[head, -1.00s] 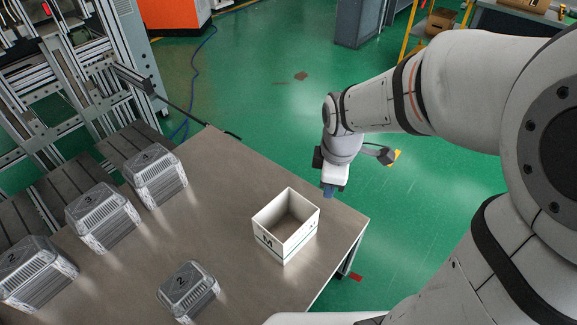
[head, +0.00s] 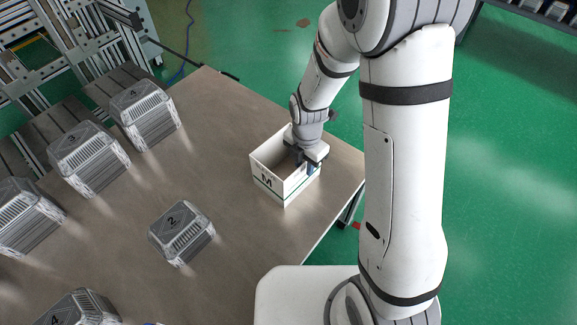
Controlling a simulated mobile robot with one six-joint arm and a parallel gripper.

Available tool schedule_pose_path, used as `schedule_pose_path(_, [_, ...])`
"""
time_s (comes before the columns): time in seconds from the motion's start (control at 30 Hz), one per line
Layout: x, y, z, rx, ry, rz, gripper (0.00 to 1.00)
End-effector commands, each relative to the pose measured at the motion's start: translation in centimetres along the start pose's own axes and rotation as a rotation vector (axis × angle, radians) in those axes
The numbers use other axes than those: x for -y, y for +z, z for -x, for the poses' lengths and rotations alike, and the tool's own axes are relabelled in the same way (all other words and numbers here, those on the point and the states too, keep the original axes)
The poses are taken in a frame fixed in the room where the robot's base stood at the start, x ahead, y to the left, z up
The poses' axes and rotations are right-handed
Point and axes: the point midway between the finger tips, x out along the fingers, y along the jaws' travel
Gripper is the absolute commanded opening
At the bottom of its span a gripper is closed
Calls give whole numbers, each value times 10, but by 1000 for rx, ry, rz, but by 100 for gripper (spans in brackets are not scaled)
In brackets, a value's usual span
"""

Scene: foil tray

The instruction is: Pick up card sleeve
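The card sleeve (head: 268,185) is a white, open-topped box with a black M on its front wall and a green line low on its side. It stands upright on the table near the right edge. My gripper (head: 307,165) is at its right wall, pointing down. One dark finger shows inside the sleeve's rim and a bluish finger shows at the outer side, so the wall appears to lie between them. I cannot tell whether they press on it. My gripper hides part of the far right corner and rim.
A foil tray (head: 181,232) marked 2 sits left of the sleeve on the brown table (head: 225,115). Several more foil trays, including those marked 3 (head: 87,158) and 4 (head: 146,113), stand further left. The table between is clear. A metal frame stands at upper left.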

Motion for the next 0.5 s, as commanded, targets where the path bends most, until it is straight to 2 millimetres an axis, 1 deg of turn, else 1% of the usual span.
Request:
schedule_pose_path(0.03, [1, 0, -10, -2, -3, 0, 28])
schedule_pose_path(0.13, [0, 0, -18, -1, -1, -1, 28])
schedule_pose_path(0.4, [0, 0, -20, 0, 0, -2, 28])
schedule_pose_path(0.5, [0, 0, -20, 0, 0, -2, 21])
